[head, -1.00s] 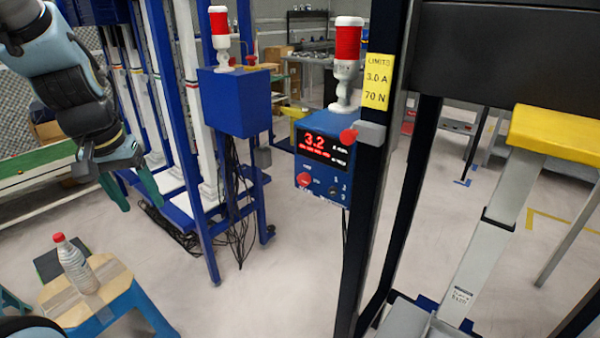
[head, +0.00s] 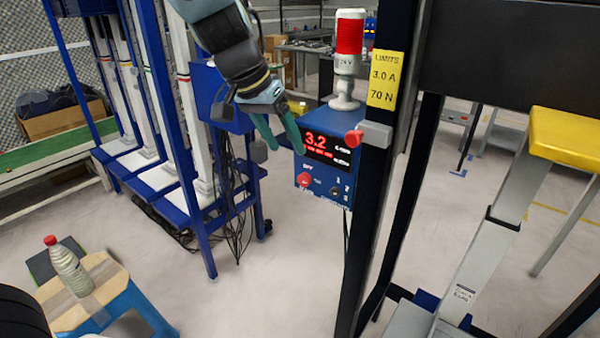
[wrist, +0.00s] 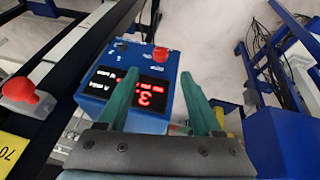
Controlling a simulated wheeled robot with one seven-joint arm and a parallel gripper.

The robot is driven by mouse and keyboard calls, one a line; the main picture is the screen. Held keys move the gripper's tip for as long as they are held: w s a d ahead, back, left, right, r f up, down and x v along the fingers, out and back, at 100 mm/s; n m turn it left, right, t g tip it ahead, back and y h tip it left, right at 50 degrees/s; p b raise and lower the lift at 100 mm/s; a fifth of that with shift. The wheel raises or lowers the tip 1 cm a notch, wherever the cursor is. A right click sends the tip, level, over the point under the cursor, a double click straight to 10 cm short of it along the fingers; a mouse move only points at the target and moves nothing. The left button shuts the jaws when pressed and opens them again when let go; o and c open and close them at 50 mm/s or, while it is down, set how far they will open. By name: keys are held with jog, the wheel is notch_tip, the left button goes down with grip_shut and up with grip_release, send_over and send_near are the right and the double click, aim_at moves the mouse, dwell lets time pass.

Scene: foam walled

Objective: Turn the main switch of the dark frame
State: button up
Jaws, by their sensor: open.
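A blue control box (head: 324,184) is mounted on the left side of the dark frame's post (head: 375,200), with a lit red display (head: 328,148) reading 3.2. A red knob (head: 304,180) and a smaller black knob (head: 335,190) sit below the display. The wrist view shows the box upside down, with the red knob (wrist: 161,54) and black knob (wrist: 121,45). Another red knob (head: 353,138) sits on a grey bracket on the post. I cannot tell which is the main switch. My gripper (head: 288,148) is open and empty, its green fingers before the box's upper left, apart from the knobs.
A red-and-white beacon (head: 347,50) stands on the box. A yellow limits sign (head: 384,80) is on the post. A blue rack (head: 190,180) with hanging cables stands left, behind my arm. A stool (head: 95,290) with a bottle (head: 68,265) is at lower left. The floor between is clear.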

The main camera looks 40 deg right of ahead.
aim_at(302, 178)
jog(key=x, duration=1)
jog(key=shift+c, duration=0.3)
grip_shut()
